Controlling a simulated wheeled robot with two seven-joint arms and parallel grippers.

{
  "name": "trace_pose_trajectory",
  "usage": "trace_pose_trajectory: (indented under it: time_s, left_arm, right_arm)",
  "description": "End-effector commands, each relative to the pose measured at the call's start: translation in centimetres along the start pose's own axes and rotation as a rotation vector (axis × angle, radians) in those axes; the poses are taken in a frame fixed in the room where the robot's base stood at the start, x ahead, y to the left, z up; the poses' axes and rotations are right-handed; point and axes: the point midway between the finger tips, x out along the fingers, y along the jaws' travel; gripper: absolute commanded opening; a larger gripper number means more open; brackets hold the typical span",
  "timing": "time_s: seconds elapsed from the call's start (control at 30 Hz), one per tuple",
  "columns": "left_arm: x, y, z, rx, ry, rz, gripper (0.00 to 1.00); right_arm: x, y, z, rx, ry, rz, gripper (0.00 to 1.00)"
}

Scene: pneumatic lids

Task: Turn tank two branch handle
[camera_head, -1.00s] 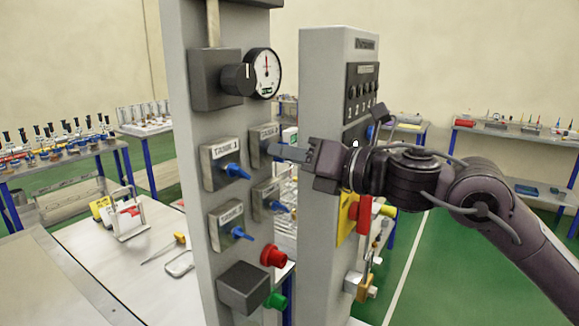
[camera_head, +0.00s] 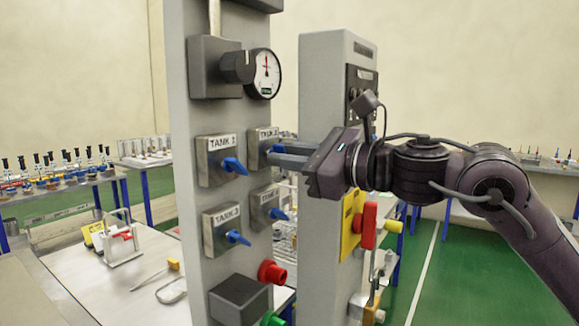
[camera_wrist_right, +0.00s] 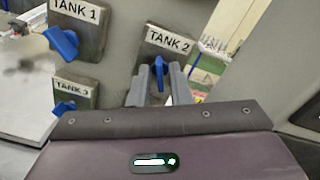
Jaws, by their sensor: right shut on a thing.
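The tank two branch handle (camera_wrist_right: 159,72) is a blue lever under the TANK 2 label (camera_wrist_right: 168,41) in the right wrist view. It stands about upright in that picture. It also shows in the head view (camera_head: 277,148) on its grey box (camera_head: 261,138), at the upper right of a block of similar valves. My right gripper (camera_head: 275,158) reaches in from the right with its fingers on either side of the handle, shut on it. The fingers (camera_wrist_right: 159,92) hide the handle's lower part in the wrist view. My left gripper is not in view.
Blue handles of tank 1 (camera_head: 234,166) and tank 3 (camera_head: 238,238) are close by on the same grey panel (camera_head: 184,120). A gauge (camera_head: 265,74) sits above and a red button (camera_head: 271,272) below. A second grey column (camera_head: 318,100) stands just behind my gripper.

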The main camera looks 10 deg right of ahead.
Motion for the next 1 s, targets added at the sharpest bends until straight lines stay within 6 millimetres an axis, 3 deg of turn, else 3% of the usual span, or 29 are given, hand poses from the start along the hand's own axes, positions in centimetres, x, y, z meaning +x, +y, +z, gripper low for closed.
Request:
trace_pose_trajectory:
  time_s: [0.5,1.0]
  left_arm:
    - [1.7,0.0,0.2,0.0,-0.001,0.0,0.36]
    - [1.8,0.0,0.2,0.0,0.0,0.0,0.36]
  right_arm:
    - [0.0,0.0,-0.1,-0.311,0.0,0.0,0.0]
    - [0.0,0.0,0.0,-0.359,0.001,0.001,0.0]
